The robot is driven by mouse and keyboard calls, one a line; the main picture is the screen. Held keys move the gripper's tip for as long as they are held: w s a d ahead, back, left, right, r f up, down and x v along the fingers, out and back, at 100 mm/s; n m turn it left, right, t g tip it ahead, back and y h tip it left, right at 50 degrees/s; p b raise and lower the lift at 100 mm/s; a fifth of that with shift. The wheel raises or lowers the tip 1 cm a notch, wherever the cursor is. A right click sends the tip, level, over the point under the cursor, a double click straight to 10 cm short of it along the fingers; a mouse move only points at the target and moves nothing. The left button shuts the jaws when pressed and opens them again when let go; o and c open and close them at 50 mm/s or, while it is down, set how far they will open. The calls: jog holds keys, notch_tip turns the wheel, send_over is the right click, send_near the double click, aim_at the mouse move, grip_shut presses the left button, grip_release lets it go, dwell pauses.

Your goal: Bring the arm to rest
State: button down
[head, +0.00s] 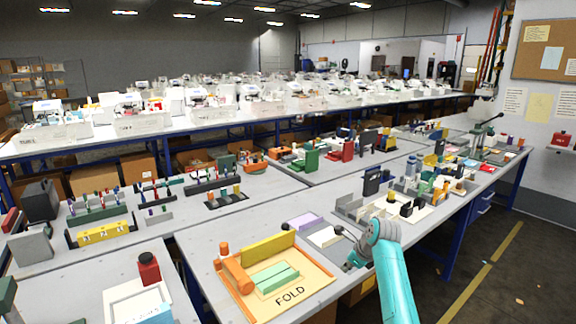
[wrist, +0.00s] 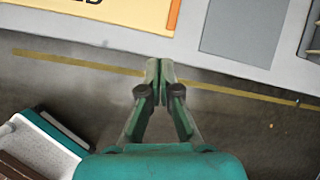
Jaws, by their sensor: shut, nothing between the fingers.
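My gripper (wrist: 158,72) is in the middle of the wrist view, with its two fingertips together and nothing between them. It hangs over the floor just off the table edge in that view. In the head view my gripper (head: 350,265) shows small at the end of my teal arm, by the front edge of the table, right of the yellow board marked FOLD (head: 290,295). The arm covers part of the table edge there.
The FOLD board carries green blocks (head: 274,277), a yellow bar (head: 267,246) and an orange piece (head: 237,275). A grey plate (wrist: 243,28) lies beside it. Trays and small fixtures crowd the table further back. Open floor (wrist: 250,120) lies in front.

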jog(key=s+f+n+t, duration=0.1)
jog(key=s+f+n, duration=0.2)
jog(key=s+f, duration=0.55)
jog(key=s+f+n+t, duration=0.15)
jog(key=s+f, duration=0.35)
jog(key=f, duration=0.7)
jog(key=s+f+n+t+h, duration=0.1)
jog(key=s+f+n, duration=0.25)
jog(key=s, duration=0.65)
jog(key=s+f+n+t+h, duration=0.1)
jog(key=s+f+n, duration=0.3)
jog(key=s, duration=0.6)
jog(key=s+r+n+t+h, duration=0.1)
jog(key=s+r+n, duration=0.2)
jog(key=s, duration=0.8)
jog(key=s+r+n+t, duration=0.2)
jog(key=s+r+n, duration=0.1)
jog(key=s, duration=0.9)
jog(key=s+r+n+t, duration=0.1)
jog(key=s+r+n, duration=0.2)
jog(key=s+r, duration=0.4)
jog(key=s+r+n+t, duration=0.1)
jog(key=s+r+n, duration=0.3)
jog(key=s+r, duration=0.4)
notch_tip(320, 180, up, 4)
jog(key=shift+r, duration=0.2)
